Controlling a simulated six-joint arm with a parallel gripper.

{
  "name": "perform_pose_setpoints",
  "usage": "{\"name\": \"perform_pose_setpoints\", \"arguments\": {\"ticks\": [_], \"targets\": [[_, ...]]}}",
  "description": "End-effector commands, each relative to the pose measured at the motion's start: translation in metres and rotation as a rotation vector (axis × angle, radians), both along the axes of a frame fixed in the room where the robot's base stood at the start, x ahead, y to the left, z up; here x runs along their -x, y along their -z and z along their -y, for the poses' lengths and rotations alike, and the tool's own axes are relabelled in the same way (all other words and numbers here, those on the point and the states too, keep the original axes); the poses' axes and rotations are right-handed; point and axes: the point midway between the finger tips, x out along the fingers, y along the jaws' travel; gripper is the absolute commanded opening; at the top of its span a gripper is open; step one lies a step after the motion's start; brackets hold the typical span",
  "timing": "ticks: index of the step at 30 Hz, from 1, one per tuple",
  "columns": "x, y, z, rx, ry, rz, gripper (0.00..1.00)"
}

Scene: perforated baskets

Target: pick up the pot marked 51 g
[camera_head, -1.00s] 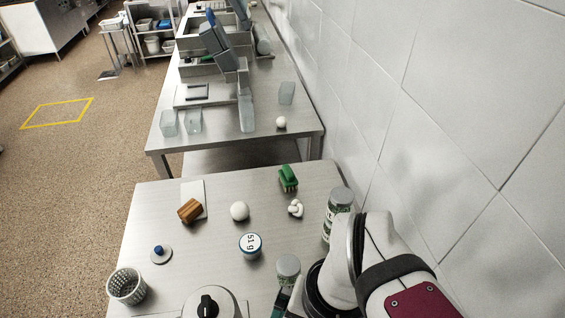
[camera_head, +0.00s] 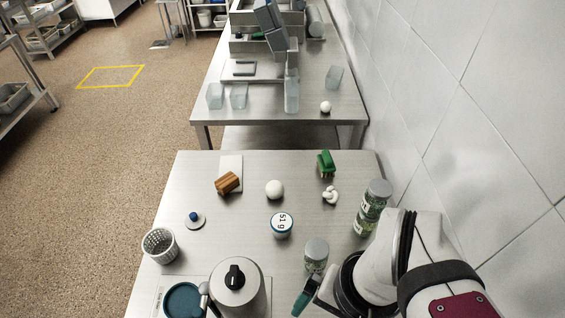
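The pot marked 51 g (camera_head: 282,225) stands on the near steel table (camera_head: 176,215), right of its middle. It is small and round, with a white lid and a blue rim. My gripper (camera_head: 306,300) is at the bottom of the view, nearer than the pot and slightly to its right, apart from it. Only part of the gripper shows, with a teal-green piece at its end. Whether its fingers are open or shut does not show.
A grey-lidded jar (camera_head: 316,255) stands between my arm and the pot. Taller jars (camera_head: 372,205) stand right, near the wall. A metal canister (camera_head: 238,287) and perforated basket (camera_head: 160,245) are left. A white ball (camera_head: 274,190), white knot (camera_head: 330,195), green brush (camera_head: 326,163) and wooden block (camera_head: 228,183) lie behind.

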Motion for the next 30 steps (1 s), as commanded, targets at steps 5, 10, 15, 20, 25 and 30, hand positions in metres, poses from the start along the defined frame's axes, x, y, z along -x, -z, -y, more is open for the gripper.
{"name": "perform_pose_setpoints", "arguments": {"ticks": [5,10,15,20,25,30], "targets": [[0.0,0.0,0.0,0.0,0.0,0.0,1.0],[0.0,0.0,0.0,0.0,0.0,0.0,1.0],[0.0,0.0,0.0,0.0,0.0,0.0,1.0],[0.0,0.0,0.0,0.0,-0.003,-0.001,1.0],[-0.032,-0.007,0.006,0.119,-0.362,-0.11,1.0],[-0.128,0.011,-0.019,0.391,-1.149,-0.366,1.0]]}}
